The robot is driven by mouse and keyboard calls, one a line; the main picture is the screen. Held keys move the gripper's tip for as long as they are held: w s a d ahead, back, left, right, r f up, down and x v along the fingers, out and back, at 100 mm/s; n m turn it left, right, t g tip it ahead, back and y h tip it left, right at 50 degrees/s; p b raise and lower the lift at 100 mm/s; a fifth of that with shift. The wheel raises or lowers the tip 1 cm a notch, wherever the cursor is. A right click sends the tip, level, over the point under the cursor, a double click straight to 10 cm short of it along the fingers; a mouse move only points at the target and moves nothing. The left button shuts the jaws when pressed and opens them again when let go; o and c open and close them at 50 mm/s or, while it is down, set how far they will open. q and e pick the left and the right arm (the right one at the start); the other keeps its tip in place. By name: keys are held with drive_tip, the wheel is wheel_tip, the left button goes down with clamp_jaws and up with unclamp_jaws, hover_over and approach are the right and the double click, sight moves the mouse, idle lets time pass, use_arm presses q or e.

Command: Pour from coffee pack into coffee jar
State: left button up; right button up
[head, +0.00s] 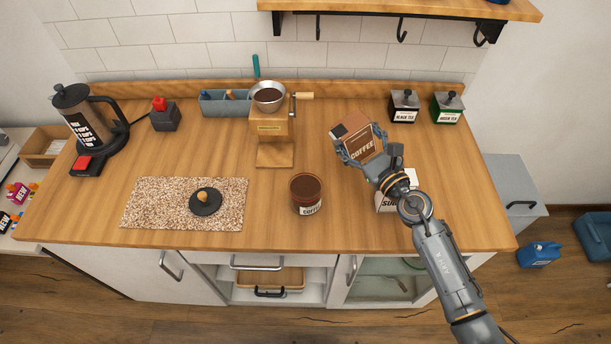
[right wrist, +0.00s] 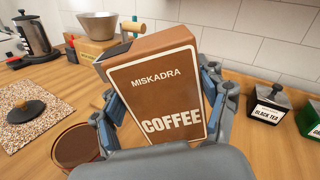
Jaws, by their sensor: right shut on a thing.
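The coffee pack (head: 361,138) is a brown box with a white-edged "COFFEE" label. My right gripper (head: 362,152) is shut on its sides and holds it above the counter, tilted a little to the left. The pack fills the middle of the right wrist view (right wrist: 155,85), with a dark patch at its top left corner. The coffee jar (head: 306,194) stands open on the counter, left of and nearer than the pack, with dark brown contents showing. The jar also shows at lower left in the right wrist view (right wrist: 78,147). My left gripper is not in view.
A coffee grinder (head: 275,127) stands behind the jar. A round black lid (head: 206,201) with a wooden knob lies on a speckled mat (head: 145,203). A sugar container (head: 384,204) sits partly behind my right arm. Black tea (head: 404,106) and green tea (head: 447,107) boxes stand at the back right.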

sight(367, 117)
drive_tip(key=shift+w+d+m, duration=0.25)
drive_tip(key=shift+d+m, duration=0.25)
drive_tip(key=shift+m, duration=0.2)
drive_tip(key=shift+w+d+f+m, duration=0.15)
drive_tip(key=shift+d+f+m, duration=0.1)
drive_tip(key=shift+m, duration=0.3)
drive_tip(key=shift+w+d+f+m, duration=0.15)
drive_tip(key=shift+d+m, duration=0.1)
drive_tip(key=shift+m, duration=0.3)
wheel_tip(367, 117, up, 5)
drive_tip(key=p, duration=0.4)
drive_tip(key=shift+r+p, duration=0.15)
drive_tip(key=shift+p, duration=0.2)
